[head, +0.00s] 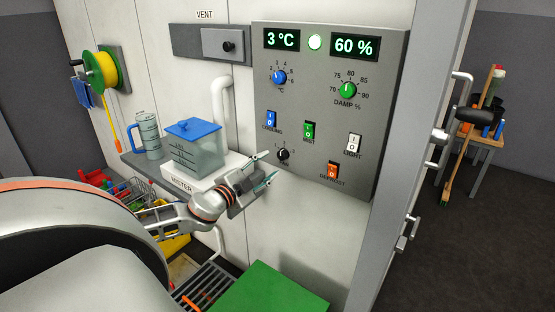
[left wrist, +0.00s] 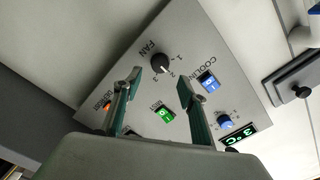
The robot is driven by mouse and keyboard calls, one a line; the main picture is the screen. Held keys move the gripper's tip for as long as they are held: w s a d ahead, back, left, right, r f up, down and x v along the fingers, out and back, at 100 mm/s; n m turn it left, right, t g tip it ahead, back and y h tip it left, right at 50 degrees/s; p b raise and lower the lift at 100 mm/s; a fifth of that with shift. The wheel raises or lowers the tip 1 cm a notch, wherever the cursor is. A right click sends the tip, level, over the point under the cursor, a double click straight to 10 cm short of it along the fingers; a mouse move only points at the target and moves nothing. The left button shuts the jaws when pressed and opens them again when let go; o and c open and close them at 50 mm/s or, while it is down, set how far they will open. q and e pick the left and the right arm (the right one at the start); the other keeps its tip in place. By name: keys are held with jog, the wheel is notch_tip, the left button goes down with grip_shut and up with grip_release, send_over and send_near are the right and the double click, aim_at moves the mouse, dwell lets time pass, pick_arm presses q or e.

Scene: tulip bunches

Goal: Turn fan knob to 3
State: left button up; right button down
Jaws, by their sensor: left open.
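The fan knob (head: 282,154) is a small black dial low on the left of the grey control panel (head: 385,100). In the left wrist view the knob (left wrist: 160,63) shows near the top middle, with FAN above it and the numbers 1, 2 and 3 beside it. Its white mark seems to point near 2, but it is too small to be sure. My left gripper (head: 267,167) is open and empty, just left of and below the knob in the head view. In the left wrist view its fingertips (left wrist: 163,79) are spread, with the knob beyond them. My right gripper is not seen.
The panel also has a blue knob (head: 279,77), a green knob (head: 347,90), a green switch (head: 309,130) and an orange switch (head: 332,170). A blue-lidded mister tank (head: 195,150) stands left of my gripper. A green block (head: 270,290) is below.

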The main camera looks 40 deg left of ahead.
aim_at(281, 156)
pick_arm(q)
jog(key=shift+w+a, duration=0.2)
jog(key=shift+w, duration=1.3)
jog(key=shift+w+a, duration=0.2)
jog(key=shift+w, duration=1.25)
jog(key=shift+c, duration=0.3)
jog(key=c, duration=1)
